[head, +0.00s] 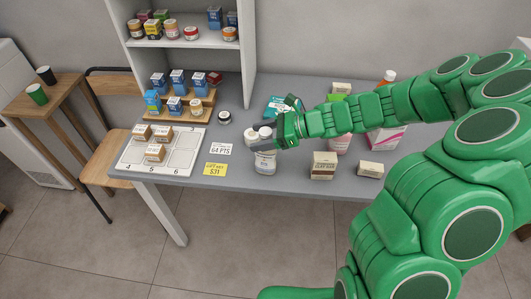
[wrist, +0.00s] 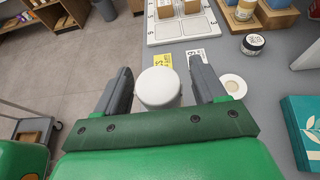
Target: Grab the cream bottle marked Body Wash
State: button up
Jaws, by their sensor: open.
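A pale bottle (head: 265,163) stands on the grey counter near its front edge, partly hidden by my gripper. Its dark label print is too small to read. Two white caps, a left one (head: 252,136) and a right one (head: 265,131), show just above my gripper (head: 266,138). In the wrist view a white round cap (wrist: 158,88) lies between my two open fingers (wrist: 160,70), with gaps on both sides. A second pale round top (wrist: 233,86) is just outside the right finger. I cannot tell whether the fingers touch either bottle.
Small boxes (head: 324,165) stand right of the bottle. A teal box (head: 275,106) is behind my gripper. A dark-lidded jar (head: 224,117) and a white tray (head: 190,140) with cartons are to the left. Yellow (head: 215,169) and white tags lie on the counter.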

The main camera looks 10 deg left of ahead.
jog(key=shift+a+f, duration=0.1)
jog(key=shift+a, duration=0.15)
grip_shut()
dwell(0.5)
